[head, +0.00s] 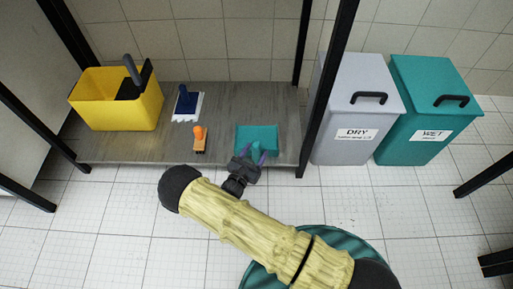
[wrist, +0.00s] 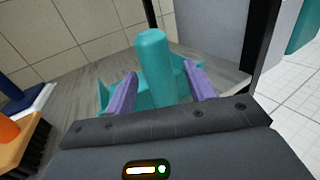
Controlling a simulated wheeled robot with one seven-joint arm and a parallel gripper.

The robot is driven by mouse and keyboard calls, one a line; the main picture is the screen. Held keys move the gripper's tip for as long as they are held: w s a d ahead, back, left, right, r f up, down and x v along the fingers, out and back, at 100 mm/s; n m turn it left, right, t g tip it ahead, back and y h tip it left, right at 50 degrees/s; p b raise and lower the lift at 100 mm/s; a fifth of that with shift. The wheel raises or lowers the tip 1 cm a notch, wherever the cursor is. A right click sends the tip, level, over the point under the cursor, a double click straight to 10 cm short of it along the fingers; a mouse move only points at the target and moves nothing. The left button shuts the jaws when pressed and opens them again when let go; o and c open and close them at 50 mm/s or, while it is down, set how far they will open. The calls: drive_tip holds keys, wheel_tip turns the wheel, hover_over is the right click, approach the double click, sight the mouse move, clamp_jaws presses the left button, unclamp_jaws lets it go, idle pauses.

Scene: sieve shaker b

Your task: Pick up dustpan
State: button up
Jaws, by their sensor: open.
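The teal dustpan (head: 257,134) lies on the grey shelf board (head: 225,112), near its right front corner. In the wrist view the dustpan's upright-looking handle (wrist: 155,68) stands between my two purple fingers, with a gap on each side. My gripper (head: 256,158) is open around the handle in the wrist view (wrist: 160,88). The pan part (wrist: 175,92) shows behind and beside the fingers. The lower handle is hidden by my gripper body, and I cannot tell whether either finger touches it.
An orange-handled brush (head: 200,138) and a blue and white brush (head: 187,103) lie left of the dustpan. A yellow bucket (head: 117,105) stands at the shelf's left end. A black post (head: 325,95) rises close at right, beside the grey DRY bin (head: 357,100) and teal WET bin (head: 430,95).

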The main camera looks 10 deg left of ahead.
drive_tip(key=shift+f+b+x, duration=0.25)
drive_tip(key=shift+b+x, duration=0.4)
drive_tip(key=shift+x, duration=0.4)
drive_tip(key=shift+w+d+r, duration=0.15)
drive_tip(key=shift+w, duration=0.2)
drive_tip(key=c, duration=1.1)
